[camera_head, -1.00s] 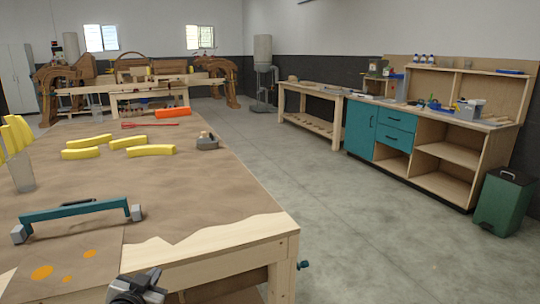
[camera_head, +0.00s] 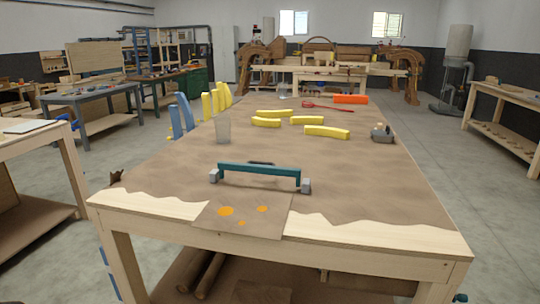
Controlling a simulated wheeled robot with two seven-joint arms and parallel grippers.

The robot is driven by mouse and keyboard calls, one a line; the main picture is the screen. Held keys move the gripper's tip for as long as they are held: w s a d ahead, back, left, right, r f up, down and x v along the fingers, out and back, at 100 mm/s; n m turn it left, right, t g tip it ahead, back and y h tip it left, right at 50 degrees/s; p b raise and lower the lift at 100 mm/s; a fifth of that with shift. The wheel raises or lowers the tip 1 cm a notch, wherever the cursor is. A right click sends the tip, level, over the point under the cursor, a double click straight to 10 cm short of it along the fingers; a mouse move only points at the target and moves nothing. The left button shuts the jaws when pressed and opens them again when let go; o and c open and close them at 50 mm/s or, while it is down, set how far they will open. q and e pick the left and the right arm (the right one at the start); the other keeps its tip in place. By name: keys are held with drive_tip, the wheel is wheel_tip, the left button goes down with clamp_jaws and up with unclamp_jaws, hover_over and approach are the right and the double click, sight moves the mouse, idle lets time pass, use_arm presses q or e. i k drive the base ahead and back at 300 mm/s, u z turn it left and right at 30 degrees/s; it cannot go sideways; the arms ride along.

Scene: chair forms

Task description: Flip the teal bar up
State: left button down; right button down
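The teal bar (camera_head: 258,172) is a long straight piece with a grey block at each end. It stands crosswise near the front of the brown-covered workbench (camera_head: 350,180), just behind a brown sheet with orange spots (camera_head: 245,216). The bar's middle appears raised above the bench top, with the end blocks resting on it. A small dark piece (camera_head: 262,163) shows just behind the bar; I cannot tell if it is attached. Neither of my grippers is in view, and nothing is touching the bar.
Yellow curved pieces (camera_head: 326,131) lie farther back, with more standing at the left edge near blue pieces (camera_head: 181,116) and a clear cup (camera_head: 222,130). A grey tool (camera_head: 383,134), a red tool and an orange block lie behind. Bench top around the bar is mostly clear.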

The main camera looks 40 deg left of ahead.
sight(253, 166)
drive_tip(key=u, duration=2.25)
drive_tip(key=i, duration=0.55)
drive_tip(key=z, duration=2.05)
